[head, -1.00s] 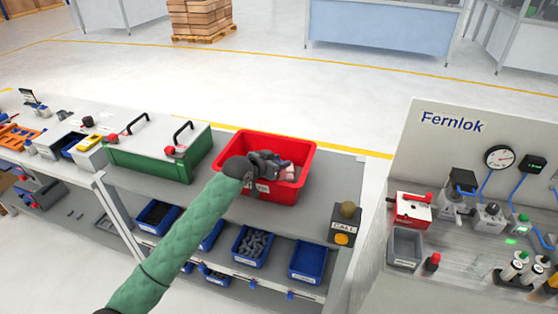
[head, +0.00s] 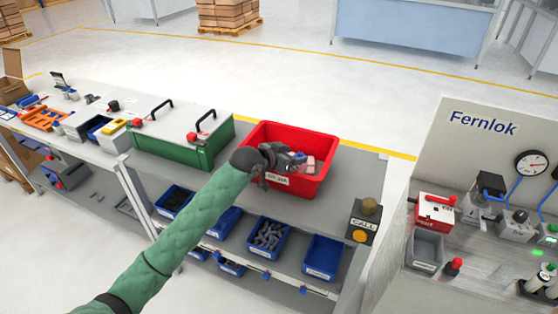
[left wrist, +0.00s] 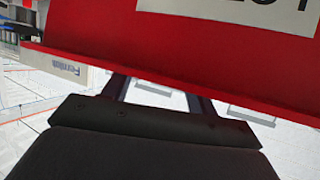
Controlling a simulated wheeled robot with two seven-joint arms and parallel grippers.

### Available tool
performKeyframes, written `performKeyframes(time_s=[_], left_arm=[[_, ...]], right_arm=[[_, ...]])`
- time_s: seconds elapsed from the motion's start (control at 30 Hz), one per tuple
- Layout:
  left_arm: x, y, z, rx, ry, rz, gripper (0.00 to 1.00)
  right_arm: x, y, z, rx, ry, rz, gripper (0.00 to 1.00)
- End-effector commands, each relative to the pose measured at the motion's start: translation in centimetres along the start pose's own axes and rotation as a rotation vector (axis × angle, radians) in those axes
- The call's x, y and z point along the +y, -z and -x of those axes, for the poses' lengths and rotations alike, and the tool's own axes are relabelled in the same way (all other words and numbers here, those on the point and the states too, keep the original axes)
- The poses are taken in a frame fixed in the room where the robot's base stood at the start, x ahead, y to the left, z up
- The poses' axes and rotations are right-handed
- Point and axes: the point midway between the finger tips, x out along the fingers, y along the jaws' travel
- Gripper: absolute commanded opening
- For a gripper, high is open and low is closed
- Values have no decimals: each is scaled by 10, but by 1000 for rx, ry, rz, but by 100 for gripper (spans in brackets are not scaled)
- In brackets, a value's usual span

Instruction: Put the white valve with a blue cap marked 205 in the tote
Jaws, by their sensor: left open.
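The red tote (head: 322,186) stands on the grey bench top, with a white label on its near side. My left gripper (head: 290,163), on the green-sleeved arm, is open at the tote's near rim and over its opening. Inside the tote, just beyond the gripper, is a small pale, pinkish item (head: 309,161); I cannot tell whether it is the valve, and no 205 mark is readable. In the left wrist view the red tote wall (left wrist: 200,45) with part of its label fills the top, and the fingertips are hidden behind it. My right gripper is not in view.
A green case (head: 185,145) with two black handles stands left of the tote. Blue bins (head: 322,258) sit on the lower shelf. A CALL button box (head: 364,222) is at the bench's right end. The Fernlok station (head: 480,140) stands to the right.

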Motion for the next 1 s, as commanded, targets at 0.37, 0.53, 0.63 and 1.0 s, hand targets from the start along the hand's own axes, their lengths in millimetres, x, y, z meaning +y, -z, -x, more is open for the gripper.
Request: performKeyframes(time_s=[0.37, 0.53, 0.63, 1.0], left_arm=[[0, -1, 60, 1, 0, -2, 58], [0, 0, 73, 0, 0, -1, 58], [0, 0, 76, 0, -1, 0, 58], [0, 0, 76, 0, -1, 0, 58]], right_arm=[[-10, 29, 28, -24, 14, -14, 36], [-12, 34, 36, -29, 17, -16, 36], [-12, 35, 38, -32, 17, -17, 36], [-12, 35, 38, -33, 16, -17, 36]])
